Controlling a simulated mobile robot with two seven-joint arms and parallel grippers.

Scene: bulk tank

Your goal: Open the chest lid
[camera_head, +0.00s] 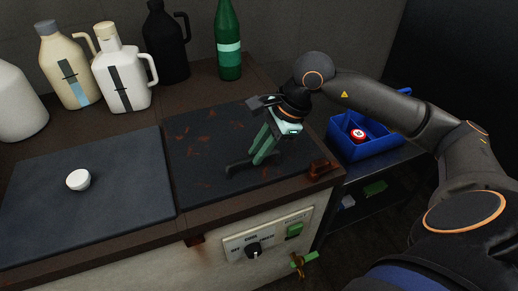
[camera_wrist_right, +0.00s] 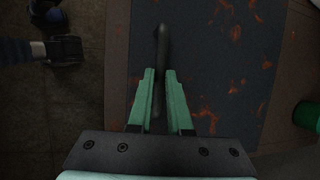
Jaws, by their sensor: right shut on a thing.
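The chest has two dark lids set flat in its brown top. The right lid (camera_head: 200,150) has rusty specks and lies flat, level with the rim. A dark bar handle (camera_head: 238,170) stands near its front edge. My right gripper (camera_head: 258,158) reaches down over this lid with green fingers shut on the handle. In the right wrist view the handle (camera_wrist_right: 162,45) runs between the two fingers (camera_wrist_right: 159,82). The left lid (camera_head: 90,215) also lies flat, with a small white cup-like piece (camera_head: 78,180) on it. My left gripper is out of view.
White and cream jugs (camera_head: 122,75), a black jug (camera_head: 168,45) and a green bottle (camera_head: 228,45) stand along the back. A blue bin (camera_head: 365,150) holding a red-and-white object is at right. A control panel (camera_head: 265,235) with a knob is on the chest front.

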